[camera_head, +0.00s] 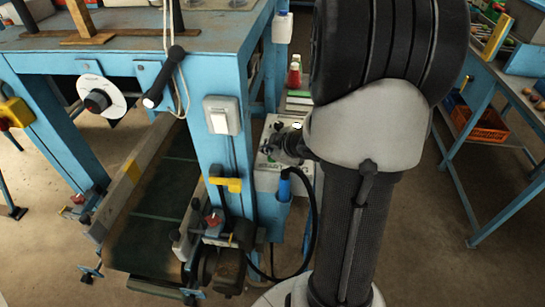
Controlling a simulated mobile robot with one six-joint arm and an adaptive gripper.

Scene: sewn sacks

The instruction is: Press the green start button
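A pale control box (268,178) stands beside the blue machine leg, left of my arm. Small knobs or buttons show on its upper face, with a small greenish spot (277,126) near the top that may be the green start button; it is too small to be sure. A dark grey jointed part (288,146), which seems to be the end of my arm with my gripper, sits in front of the panel and hides part of it. Its fingers cannot be made out, and I cannot tell whether it touches the panel.
A blue workbench (130,42) with a hanging dark handle (165,75) and a white switch (221,116) stands left. A conveyor (155,215) lies beneath it. A black hose (314,235) loops below the box. A blue table with an orange crate (482,124) stands right, past open floor.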

